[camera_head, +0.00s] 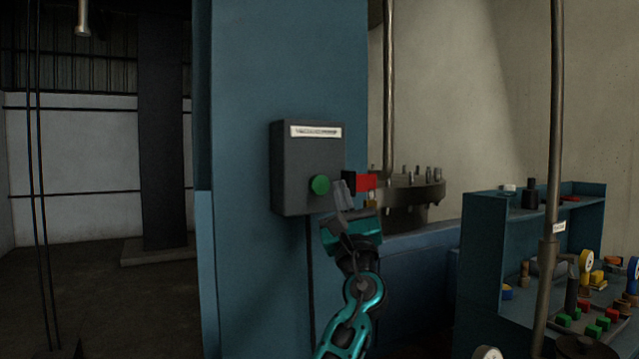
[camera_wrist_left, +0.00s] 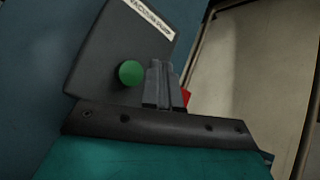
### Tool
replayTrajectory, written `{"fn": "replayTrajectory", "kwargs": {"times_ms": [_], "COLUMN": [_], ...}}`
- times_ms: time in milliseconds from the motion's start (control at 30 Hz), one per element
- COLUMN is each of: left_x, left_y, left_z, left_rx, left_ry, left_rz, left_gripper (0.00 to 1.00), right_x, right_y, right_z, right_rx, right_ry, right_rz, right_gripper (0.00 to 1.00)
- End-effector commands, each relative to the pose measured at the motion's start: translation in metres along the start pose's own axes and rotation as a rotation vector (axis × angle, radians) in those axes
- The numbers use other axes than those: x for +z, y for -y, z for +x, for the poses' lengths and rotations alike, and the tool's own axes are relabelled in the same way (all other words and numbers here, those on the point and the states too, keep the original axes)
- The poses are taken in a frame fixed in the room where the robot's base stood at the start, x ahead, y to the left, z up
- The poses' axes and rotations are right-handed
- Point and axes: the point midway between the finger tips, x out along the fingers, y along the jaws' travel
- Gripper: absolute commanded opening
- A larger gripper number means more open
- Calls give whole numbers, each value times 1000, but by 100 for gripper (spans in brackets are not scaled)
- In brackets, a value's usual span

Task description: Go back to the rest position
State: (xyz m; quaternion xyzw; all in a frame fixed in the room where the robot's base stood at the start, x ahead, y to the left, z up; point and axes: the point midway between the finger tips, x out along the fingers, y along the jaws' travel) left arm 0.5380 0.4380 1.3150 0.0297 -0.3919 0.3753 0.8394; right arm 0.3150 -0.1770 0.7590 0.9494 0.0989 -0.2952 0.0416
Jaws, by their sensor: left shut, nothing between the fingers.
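My left gripper (camera_head: 343,194) is shut and empty, just in front of the lower right part of a dark grey control box (camera_head: 295,160). The box has a white label (camera_head: 316,131) and a round green button (camera_head: 320,185). The gripper's fingers are right of the button and appear apart from it. In the left wrist view the shut fingers (camera_wrist_left: 160,84) show beside the green button (camera_wrist_left: 131,74), with the label reading "VACUUM PUMP" (camera_wrist_left: 152,17) above. A red part (camera_head: 365,181) on the box's right side is partly hidden by the gripper. My right gripper is not in view.
The box is mounted on a wide blue column (camera_head: 240,100). A blue shelf unit (camera_head: 480,230) with several small coloured parts and a vertical pole (camera_head: 553,150) are at right. Open floor (camera_head: 110,300) lies at left.

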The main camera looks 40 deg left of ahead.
Motion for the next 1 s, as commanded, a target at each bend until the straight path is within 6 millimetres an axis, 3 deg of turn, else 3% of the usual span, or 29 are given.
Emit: {"fn": "replayTrajectory", "kwargs": {"times_ms": [433,567,667,767,900,1000], "left_x": [-2,-25,-64,-110,-163,-190], "left_y": [0,4,9,12,10,2], "left_z": [-1,-19,-56,-110,-197,-264], "left_rx": [-3,-38,-83,-103,-46,61], "left_ry": [-4,-74,-209,-403,-693,-897], "left_rz": [-5,-89,-254,-480,-804,-1025], "left_gripper": [0,0,0,0,0,0], "right_x": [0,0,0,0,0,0], "right_y": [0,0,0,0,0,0], "right_z": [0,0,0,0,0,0], "right_rx": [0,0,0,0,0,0], "right_ry": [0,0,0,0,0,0], "right_rz": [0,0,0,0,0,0], "right_gripper": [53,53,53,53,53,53]}}
